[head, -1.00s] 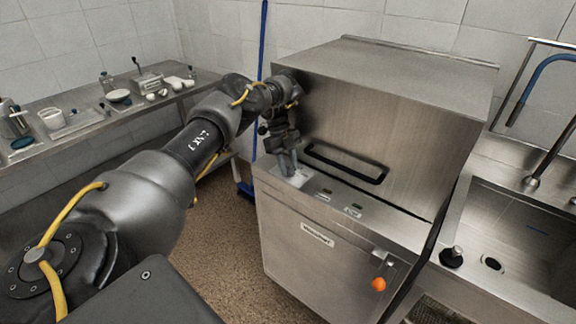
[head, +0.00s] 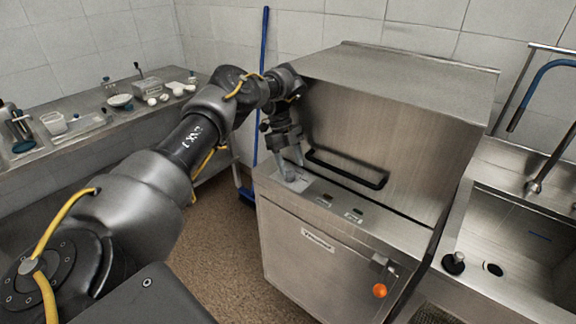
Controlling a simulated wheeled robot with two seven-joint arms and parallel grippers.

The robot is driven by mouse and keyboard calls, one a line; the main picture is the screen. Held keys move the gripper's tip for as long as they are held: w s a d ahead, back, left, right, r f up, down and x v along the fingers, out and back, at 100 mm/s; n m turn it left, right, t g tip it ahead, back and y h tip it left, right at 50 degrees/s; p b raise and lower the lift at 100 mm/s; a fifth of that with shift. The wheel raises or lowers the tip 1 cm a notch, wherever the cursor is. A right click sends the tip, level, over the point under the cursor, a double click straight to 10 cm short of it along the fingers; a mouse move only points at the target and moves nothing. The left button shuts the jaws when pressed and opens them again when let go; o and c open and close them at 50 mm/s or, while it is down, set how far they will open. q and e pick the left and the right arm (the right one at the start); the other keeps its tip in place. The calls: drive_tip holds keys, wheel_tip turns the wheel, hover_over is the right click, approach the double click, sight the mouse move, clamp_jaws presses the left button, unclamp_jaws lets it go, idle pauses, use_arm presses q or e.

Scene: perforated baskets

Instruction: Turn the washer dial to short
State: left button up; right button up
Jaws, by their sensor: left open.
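The steel washer (head: 318,245) stands in the middle, with a black handle (head: 345,169) on its hood and a narrow control ledge (head: 390,228) below it. My left gripper (head: 291,172) is at the left end of that ledge and points down, its fingers open. The fingers are at a pale panel (head: 308,188) on the ledge. The dial cannot be made out clearly; it is small and largely covered by the fingers. I cannot tell whether the fingers touch it. My right gripper is not in view.
Two small labelled switches (head: 353,215) sit on the ledge right of my gripper. An orange knob (head: 380,290) is on the washer's front. A sink (head: 520,235) is at the right. A counter with containers (head: 75,135) runs along the left wall.

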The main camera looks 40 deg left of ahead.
use_arm(q)
drive_tip(key=s+d+r+b, duration=0.1)
drive_tip(key=s+d+r, duration=0.7)
drive_tip(key=s, duration=0.3)
drive_tip(key=shift+r+b, duration=0.4)
drive_tip(key=shift+r, duration=0.35)
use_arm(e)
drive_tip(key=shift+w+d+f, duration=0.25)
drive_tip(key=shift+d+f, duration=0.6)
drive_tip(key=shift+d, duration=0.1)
use_arm(q)
drive_tip(key=shift+s, duration=0.1)
